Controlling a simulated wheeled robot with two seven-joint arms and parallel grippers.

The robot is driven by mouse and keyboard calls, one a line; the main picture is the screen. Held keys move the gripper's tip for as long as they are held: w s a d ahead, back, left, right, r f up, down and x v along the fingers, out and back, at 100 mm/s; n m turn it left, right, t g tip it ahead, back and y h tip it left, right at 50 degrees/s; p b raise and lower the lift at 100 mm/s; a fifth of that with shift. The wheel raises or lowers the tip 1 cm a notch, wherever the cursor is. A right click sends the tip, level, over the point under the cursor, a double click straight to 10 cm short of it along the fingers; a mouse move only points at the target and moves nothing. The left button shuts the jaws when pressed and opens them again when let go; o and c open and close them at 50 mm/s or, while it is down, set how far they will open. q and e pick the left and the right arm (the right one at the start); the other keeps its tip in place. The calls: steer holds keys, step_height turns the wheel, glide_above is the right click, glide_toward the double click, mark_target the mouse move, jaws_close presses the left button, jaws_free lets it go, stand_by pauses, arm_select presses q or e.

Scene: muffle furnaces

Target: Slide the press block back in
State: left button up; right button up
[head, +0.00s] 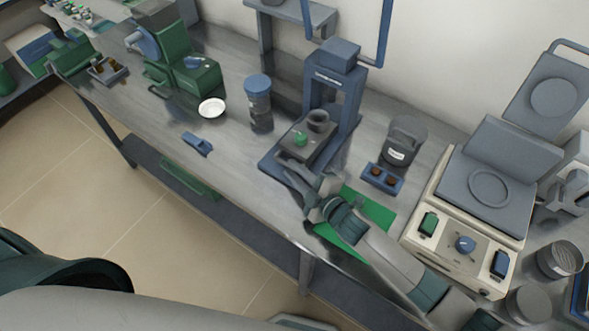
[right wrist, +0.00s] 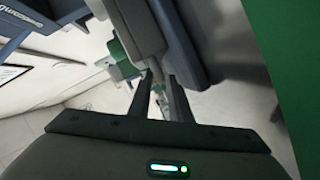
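The blue press (head: 344,93) stands on the bench near the back wall. Its grey press block (head: 312,148) juts out at the front of the frame, with a green knob (head: 300,139) and a dark round cup (head: 318,121) on top. My right gripper (head: 300,178) is just in front of the block, low over the press base. In the right wrist view its two fingers (right wrist: 162,92) stand apart with a gap between them, and a grey block-like part (right wrist: 136,28) is just beyond. I cannot tell whether they touch. My left gripper is out of view.
A green mat (head: 375,208) lies under my right forearm. A blue holder (head: 382,179) and a grey canister (head: 403,141) stand right of the press. A blue-lidded jar (head: 258,101) stands to its left.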

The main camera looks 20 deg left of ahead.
mark_target(314, 155)
steer(key=shift+w+a, duration=0.1)
jaws_close()
steer(key=shift+w, duration=0.1)
steer(key=w+d, duration=0.1)
steer(key=w, duration=0.1)
steer(key=w+b, duration=0.1)
steer(key=w, duration=0.1)
steer(key=w+d, duration=0.1)
steer(key=w, duration=0.2)
steer(key=shift+d+f, duration=0.1)
steer(key=shift+d, duration=0.25)
steer(key=shift+w, duration=0.1)
steer(key=shift+d, duration=0.1)
jaws_free()
steer(key=shift+r, duration=0.2)
steer(key=shift+w+f, duration=0.1)
